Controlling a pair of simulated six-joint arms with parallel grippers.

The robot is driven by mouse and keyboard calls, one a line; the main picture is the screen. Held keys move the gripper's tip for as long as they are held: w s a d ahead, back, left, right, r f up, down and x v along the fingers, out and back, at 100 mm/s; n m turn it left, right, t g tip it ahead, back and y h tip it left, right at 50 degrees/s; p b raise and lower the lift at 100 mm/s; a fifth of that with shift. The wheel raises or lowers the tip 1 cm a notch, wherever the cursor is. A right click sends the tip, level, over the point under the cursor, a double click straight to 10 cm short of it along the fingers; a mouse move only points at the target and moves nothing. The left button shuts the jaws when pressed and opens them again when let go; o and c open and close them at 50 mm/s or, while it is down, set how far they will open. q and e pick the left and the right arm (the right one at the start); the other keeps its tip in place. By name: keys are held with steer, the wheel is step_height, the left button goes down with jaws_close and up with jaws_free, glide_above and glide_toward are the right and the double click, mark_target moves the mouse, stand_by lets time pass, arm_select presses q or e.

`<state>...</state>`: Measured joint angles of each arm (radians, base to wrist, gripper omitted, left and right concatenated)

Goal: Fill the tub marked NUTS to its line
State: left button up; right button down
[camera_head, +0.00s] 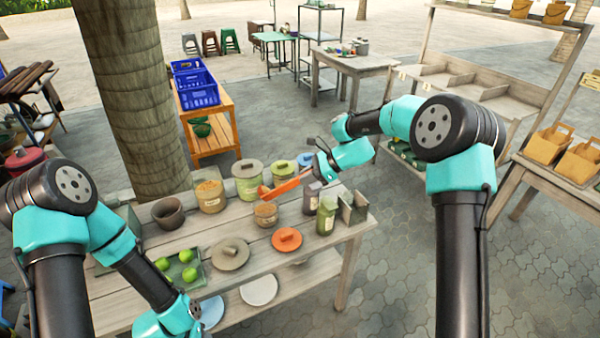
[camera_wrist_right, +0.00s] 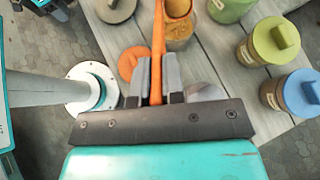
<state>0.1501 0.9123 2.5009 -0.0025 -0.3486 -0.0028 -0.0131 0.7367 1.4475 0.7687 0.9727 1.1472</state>
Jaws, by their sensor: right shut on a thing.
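My right gripper (camera_head: 316,170) is shut on the handle of an orange scoop (camera_head: 281,185). In the right wrist view its two grey fingers (camera_wrist_right: 157,80) clasp the handle (camera_wrist_right: 157,50). The scoop's bowl (camera_wrist_right: 178,8) shows orange-brown contents and is over or beside a small open tub (camera_head: 265,216). The tub's label is too small to read, so I cannot tell whether it says NUTS. Its fill line is not readable. A larger open labelled jar (camera_head: 210,199) with tan contents stands to its left. My left arm reaches down at lower left; its gripper is out of frame.
Lidded jars (camera_head: 248,190) stand behind; a green jar (camera_head: 327,219) stands right. A brown bowl (camera_head: 168,215) and a tray of green fruit (camera_head: 188,272) are left. A grey-brown lid (camera_head: 230,254) and an orange lid (camera_head: 287,239) lie in front. A tree trunk (camera_head: 130,100) rises behind.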

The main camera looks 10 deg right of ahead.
steer(key=shift+d+f+y, duration=0.5)
steer(key=shift+f+y, duration=0.15)
steer(key=shift+f, duration=0.2)
steer(key=shift+d+f+y, duration=0.45)
steer(key=shift+f+y, duration=0.2)
steer(key=shift+f, duration=0.2)
steer(key=shift+a, duration=0.1)
